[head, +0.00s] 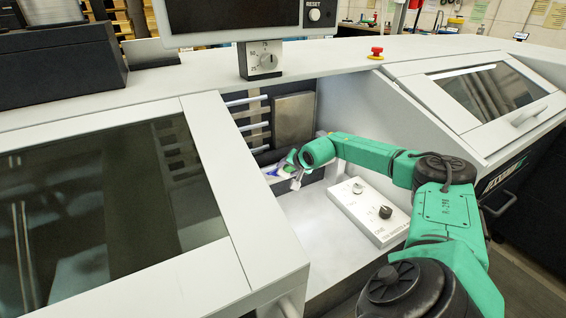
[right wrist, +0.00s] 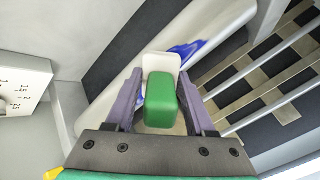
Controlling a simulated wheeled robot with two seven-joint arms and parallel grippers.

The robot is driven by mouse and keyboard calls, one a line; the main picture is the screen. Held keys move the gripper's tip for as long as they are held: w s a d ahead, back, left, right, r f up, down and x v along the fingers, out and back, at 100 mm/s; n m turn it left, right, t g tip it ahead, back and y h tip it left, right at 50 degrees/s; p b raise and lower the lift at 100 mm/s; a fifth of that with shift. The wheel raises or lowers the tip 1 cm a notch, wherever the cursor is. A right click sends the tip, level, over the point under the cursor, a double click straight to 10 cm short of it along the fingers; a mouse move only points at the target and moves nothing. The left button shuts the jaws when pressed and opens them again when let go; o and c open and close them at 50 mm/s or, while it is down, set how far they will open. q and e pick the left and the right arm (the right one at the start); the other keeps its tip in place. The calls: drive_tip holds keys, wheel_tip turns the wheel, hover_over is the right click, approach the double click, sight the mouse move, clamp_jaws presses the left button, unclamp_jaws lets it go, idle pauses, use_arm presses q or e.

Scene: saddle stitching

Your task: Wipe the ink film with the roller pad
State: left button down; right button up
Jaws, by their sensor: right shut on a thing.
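My right gripper (head: 294,180) reaches into the recess of the machine. In the right wrist view, its two purple-grey fingers (right wrist: 161,106) are shut on the green grip of the roller pad (right wrist: 161,103). The pad's white part shows around and beyond the green grip. A white roller (right wrist: 218,22) runs diagonally behind the pad, and the pad's far end overlaps it in the picture; I cannot tell whether they touch. Blue ink film (right wrist: 188,50) shows on the roller just beside the pad, with a little more blue at its left, partly hidden. My left gripper is not in view.
A white control box (head: 368,211) with knobs stands at the right of the recess. Metal bars (right wrist: 268,72) cross dark slots beside the roller. A dark-windowed cover (head: 110,200) bounds the recess at the left. The recess floor (head: 310,235) in front is clear.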

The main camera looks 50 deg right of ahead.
sight(266, 176)
drive_tip(key=s+d+b, duration=0.2)
drive_tip(key=d+b, duration=0.5)
drive_tip(key=a+p, duration=0.1)
drive_tip(key=a, duration=0.1)
drive_tip(key=w+a+p, duration=0.1)
drive_tip(key=a+p, duration=0.1)
drive_tip(key=w+a+p, duration=0.1)
drive_tip(key=a+p, duration=0.1)
drive_tip(key=a, duration=0.1)
drive_tip(key=shift+w+a+p, duration=0.2)
drive_tip(key=shift+w+a, duration=0.05)
drive_tip(key=shift+a, duration=0.55)
drive_tip(key=shift+w+a+p, duration=0.2)
drive_tip(key=shift+w+a, duration=0.05)
drive_tip(key=shift+a, duration=0.5)
drive_tip(key=shift+w+a, duration=0.3)
drive_tip(key=shift+a, duration=0.6)
drive_tip(key=shift+w+a, duration=0.25)
drive_tip(key=shift+a, duration=0.65)
